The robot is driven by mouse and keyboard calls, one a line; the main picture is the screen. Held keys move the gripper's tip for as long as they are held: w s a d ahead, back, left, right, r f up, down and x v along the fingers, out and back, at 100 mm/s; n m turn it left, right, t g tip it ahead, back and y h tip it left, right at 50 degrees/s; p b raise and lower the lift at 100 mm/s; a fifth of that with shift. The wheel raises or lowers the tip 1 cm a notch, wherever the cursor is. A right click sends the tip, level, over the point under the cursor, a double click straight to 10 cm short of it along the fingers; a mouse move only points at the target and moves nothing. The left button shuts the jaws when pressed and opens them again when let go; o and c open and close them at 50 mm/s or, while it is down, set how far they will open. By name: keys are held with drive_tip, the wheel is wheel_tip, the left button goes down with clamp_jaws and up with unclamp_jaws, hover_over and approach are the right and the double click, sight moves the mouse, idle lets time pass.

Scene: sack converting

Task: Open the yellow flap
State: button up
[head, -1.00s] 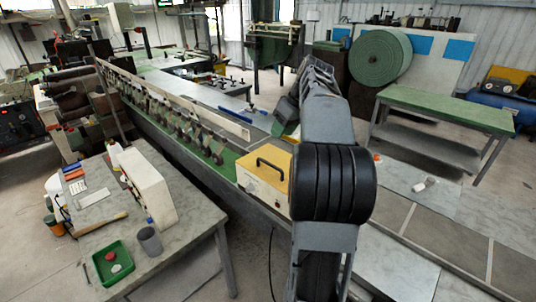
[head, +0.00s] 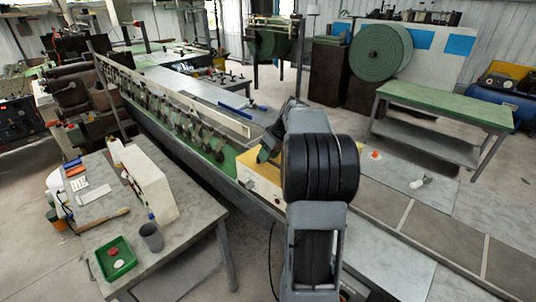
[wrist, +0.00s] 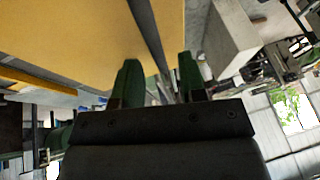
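The yellow flap (head: 247,160) is the top of a cream box (head: 262,184) on the long machine. In the head view my arm hides most of it and its black handle. In the wrist view the flap (wrist: 85,35) is a broad yellow surface filling the upper left. The dark handle bar (wrist: 148,35) runs down toward the space between my two green fingers. My gripper (wrist: 158,76) is open, its fingers apart on either side of the bar's lower end. I cannot tell whether they touch it. In the head view only part of my gripper shows, low over the flap.
A grey table (head: 190,230) with a green tray (head: 116,258) and a grey cup (head: 152,237) stands at the left. A green-topped bench (head: 445,103) stands at the right. A small white item (head: 420,182) lies on the machine's surface right of my arm.

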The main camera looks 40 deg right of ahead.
drive_tip(key=shift+w+a+f, duration=0.1)
drive_tip(key=shift+f, duration=0.2)
clamp_jaws()
idle(0.5)
